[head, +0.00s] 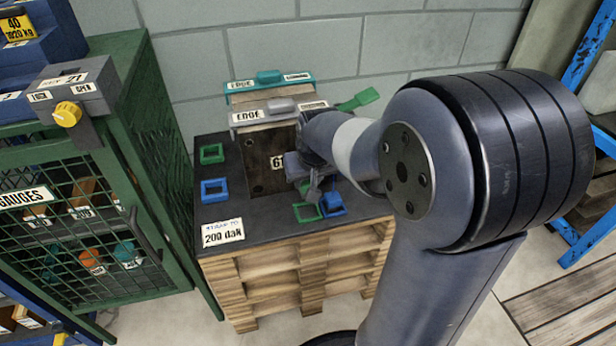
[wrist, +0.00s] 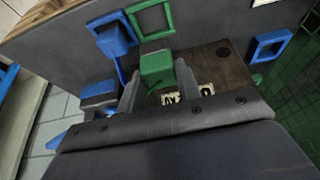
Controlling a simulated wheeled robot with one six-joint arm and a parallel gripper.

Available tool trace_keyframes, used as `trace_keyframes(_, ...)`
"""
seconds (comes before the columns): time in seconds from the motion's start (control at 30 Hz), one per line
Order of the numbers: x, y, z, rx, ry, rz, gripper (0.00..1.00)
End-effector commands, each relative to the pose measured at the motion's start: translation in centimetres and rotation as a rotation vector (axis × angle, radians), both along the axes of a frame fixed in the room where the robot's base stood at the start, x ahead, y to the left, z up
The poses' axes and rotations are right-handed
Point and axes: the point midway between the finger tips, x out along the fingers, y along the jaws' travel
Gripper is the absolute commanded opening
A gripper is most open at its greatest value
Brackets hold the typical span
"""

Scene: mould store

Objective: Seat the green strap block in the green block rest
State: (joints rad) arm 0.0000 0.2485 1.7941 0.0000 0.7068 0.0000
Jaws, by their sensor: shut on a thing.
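The green strap block (wrist: 156,68) is between the two fingers of my gripper (wrist: 158,86) in the wrist view. My gripper (head: 314,188) is shut on it over the front right of the dark top; the arm and gripper largely hide the block in the head view. The green block rest is a square green frame (wrist: 150,18), just beyond the block in the wrist view and near the front edge in the head view (head: 306,213). The frame looks empty, and the block appears apart from it. A second green frame (head: 212,153) lies at the back left.
A blue block (wrist: 113,38) is at a blue frame beside the green rest. An empty blue frame (head: 214,190) lies on the left. A dark wooden board (head: 262,160) lies in the middle. A green cage cabinet (head: 130,150) stands close on the left.

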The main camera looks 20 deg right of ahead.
Motion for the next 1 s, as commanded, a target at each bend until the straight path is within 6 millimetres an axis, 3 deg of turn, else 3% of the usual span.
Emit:
trace_keyframes(0.5,0.0,0.0,-4.3,0.000,0.000,0.000,0.12)
trace_keyframes(1.0,0.0,0.0,-5.2,0.000,-0.001,0.000,0.12)
